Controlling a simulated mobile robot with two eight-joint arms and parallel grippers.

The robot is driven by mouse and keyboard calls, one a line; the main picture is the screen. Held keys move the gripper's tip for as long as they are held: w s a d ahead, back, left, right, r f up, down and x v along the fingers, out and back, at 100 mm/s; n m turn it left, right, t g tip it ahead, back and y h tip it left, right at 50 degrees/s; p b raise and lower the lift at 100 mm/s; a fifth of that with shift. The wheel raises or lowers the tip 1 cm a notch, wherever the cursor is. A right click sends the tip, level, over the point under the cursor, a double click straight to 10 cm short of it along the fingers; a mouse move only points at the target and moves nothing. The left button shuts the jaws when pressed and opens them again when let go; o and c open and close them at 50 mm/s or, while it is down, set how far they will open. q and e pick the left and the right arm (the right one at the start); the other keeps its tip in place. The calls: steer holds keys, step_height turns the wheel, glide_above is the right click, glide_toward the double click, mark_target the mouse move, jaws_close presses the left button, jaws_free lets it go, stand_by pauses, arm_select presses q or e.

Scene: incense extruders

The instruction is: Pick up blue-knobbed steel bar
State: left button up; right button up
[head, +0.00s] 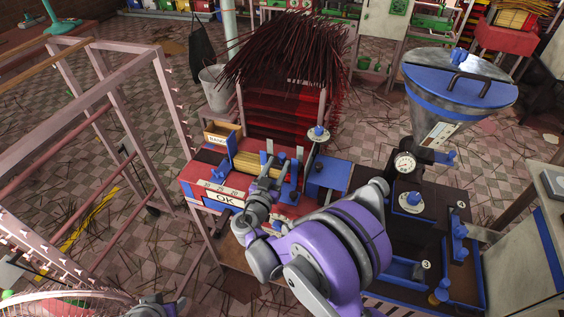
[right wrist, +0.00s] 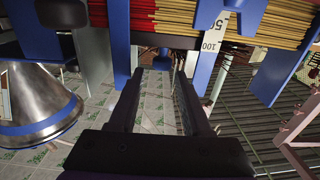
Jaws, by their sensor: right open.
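My right gripper (head: 266,180) is over the front of this bench, close to the sticks. In the right wrist view its two dark fingers (right wrist: 160,85) are apart with nothing between them. Blue parts (right wrist: 245,14), red and yellow sticks and a numbered white scale are just beyond the fingertips. A grey part of my left arm shows at the bottom left edge.
A steel hopper with a blue rim (head: 458,85) stands right of the bench, above a dark machine top with blue knobs and a gauge (head: 405,162). A rack of dark incense sticks (head: 285,55) is behind. A pink frame (head: 110,110) is left. Sticks litter the floor.

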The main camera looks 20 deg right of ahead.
mark_target(281, 158)
steer(key=p+x, duration=0.1)
steer(key=x, duration=0.3)
steer(key=shift+w, duration=0.2)
steer(key=shift+w+d+f, duration=0.15)
steer(key=shift+w+d, duration=0.05)
steer(key=shift+w, duration=0.2)
steer(key=shift+s, duration=0.15)
steer(key=shift+c, duration=0.6)
jaws_close()
